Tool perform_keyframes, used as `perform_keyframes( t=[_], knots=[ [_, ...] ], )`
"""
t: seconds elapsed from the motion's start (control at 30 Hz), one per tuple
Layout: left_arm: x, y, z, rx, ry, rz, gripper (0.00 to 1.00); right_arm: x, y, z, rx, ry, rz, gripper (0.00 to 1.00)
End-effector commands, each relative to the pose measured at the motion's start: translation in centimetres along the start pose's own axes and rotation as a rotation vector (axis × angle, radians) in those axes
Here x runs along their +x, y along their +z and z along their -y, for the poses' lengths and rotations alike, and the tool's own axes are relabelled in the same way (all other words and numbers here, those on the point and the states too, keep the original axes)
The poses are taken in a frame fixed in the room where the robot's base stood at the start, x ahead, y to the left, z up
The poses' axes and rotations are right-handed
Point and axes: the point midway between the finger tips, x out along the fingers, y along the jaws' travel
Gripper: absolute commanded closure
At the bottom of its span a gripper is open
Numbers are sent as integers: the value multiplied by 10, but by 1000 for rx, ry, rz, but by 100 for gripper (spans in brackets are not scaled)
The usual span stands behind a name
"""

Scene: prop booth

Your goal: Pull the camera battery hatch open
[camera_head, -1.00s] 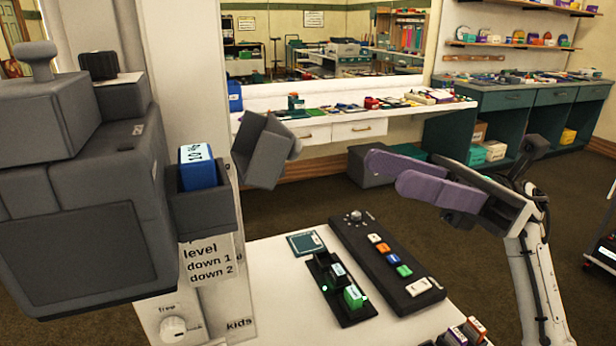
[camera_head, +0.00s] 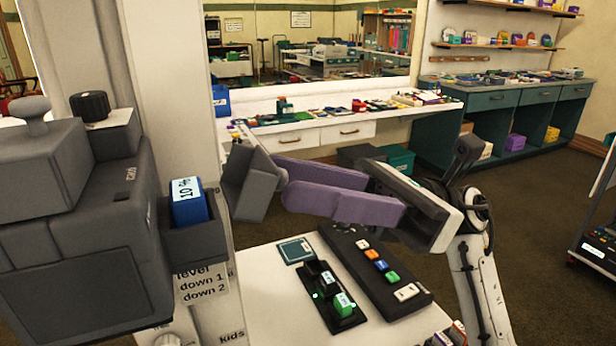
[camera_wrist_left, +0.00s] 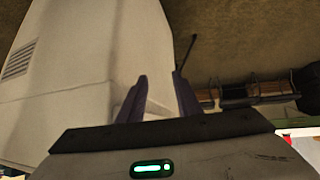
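The large dark grey camera (camera_head: 75,215) fills the left of the head view. Its side compartment (camera_head: 200,243) holds a blue battery (camera_head: 188,208) with a white label. The grey hatch (camera_head: 248,182) stands swung out to the right of the compartment, tilted, leaving the battery exposed. My right gripper (camera_head: 282,178) has purple fingers, seemingly a little apart, with their tips at the hatch's right side by its small round knob. Whether they touch it I cannot tell. My left gripper (camera_wrist_left: 160,92) shows only in the left wrist view, its fingers apart and empty.
A white table (camera_head: 268,308) below bears a black button panel (camera_head: 375,268), a small black stand (camera_head: 330,300) with green-topped pieces, and a teal card (camera_head: 295,250). A white counter (camera_head: 330,118) with small items runs along the mirror behind.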

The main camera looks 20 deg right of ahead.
Motion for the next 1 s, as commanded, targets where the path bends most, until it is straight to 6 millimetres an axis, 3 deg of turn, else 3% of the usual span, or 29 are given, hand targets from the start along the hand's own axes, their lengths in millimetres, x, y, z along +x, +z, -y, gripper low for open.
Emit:
perform_keyframes(
  t=[0.1, 0.3, 0.57, 1.0],
  knots=[
    [0, 0, 0, 0, 0, 0, 69, 0, 0, 0, 0, 0, 0, 68],
    [0, 0, 0, 0, -1, 1, 69, 0, 0, 0, 0, 0, 0, 100],
    [-3, -2, 0, 0, -1, 2, 69, 2, 6, 0, -3, 2, -60, 100],
    [-19, -13, 4, -6, -9, 7, 69, 16, 27, 0, -1, 1, -399, 100]
  ],
)
